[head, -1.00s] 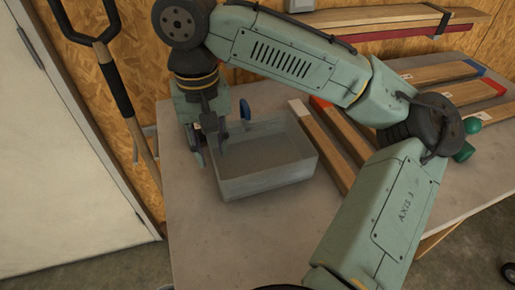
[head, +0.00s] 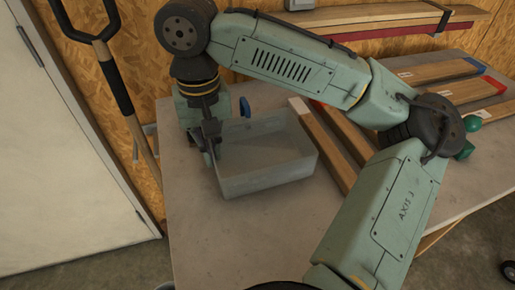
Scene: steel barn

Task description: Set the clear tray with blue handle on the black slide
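The clear tray (head: 270,184) is a pale, see-through open box standing on the grey table. Its blue handle (head: 245,107) sticks up at the far side. My gripper (head: 212,147) points down at the tray's left wall, with one dark finger appearing over the inside and another part just outside. Whether the fingers touch or grip the wall cannot be made out. I cannot make out a black slide in this view.
Long wooden bars (head: 322,148) with red and blue ends lie right of the tray, partly behind my arm. A green object (head: 472,124) sits at the right. A shovel (head: 125,100) leans at the wall. The table (head: 225,240) is clear in front of the tray.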

